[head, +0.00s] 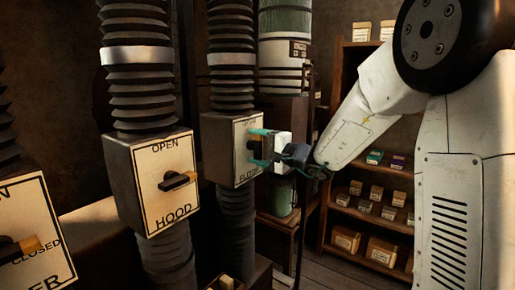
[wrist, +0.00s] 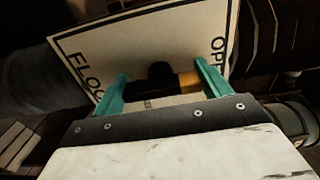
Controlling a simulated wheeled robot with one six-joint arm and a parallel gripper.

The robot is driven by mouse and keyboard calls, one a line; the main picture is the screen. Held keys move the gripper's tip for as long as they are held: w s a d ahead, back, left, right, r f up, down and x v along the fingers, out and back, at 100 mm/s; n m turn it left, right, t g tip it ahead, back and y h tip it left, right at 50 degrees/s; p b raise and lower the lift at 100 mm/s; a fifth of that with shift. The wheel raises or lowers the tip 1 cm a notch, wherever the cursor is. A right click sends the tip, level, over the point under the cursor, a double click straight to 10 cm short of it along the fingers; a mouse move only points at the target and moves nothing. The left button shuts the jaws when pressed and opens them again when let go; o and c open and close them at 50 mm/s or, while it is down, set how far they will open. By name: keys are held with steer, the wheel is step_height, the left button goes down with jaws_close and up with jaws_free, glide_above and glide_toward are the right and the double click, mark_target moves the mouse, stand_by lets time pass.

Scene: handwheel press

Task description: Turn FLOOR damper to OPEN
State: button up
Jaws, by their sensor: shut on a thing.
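The FLOOR damper box (head: 221,150) hangs on the middle ribbed duct in the head view, its pale plate facing right. OPEN is at the plate's top and FLOOR at its bottom, both partly covered. My gripper (head: 259,147) is at the plate, with one teal finger above the other, shut on the damper's lever. In the wrist view the plate (wrist: 150,42) appears turned, with FLOOR left and OPEN right. The lever has a dark hub (wrist: 160,70) and a yellowish tip (wrist: 190,80) toward the right finger, on the OPEN side. Its lower edge is hidden by my gripper.
The HOOD damper box (head: 165,185) is left of the FLOOR box, its lever pointing right. Another damper box (head: 35,240) is at the left edge. A green-and-white cylinder (head: 285,50) stands behind my gripper. Shelves with small boxes (head: 372,205) are at the back right.

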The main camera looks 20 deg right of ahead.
steer(key=o, duration=1)
steer(key=shift+s+d, duration=0.1)
steer(key=v, duration=0.7)
steer(key=shift+s+d, duration=0.15)
steer(key=shift+s, duration=0.1)
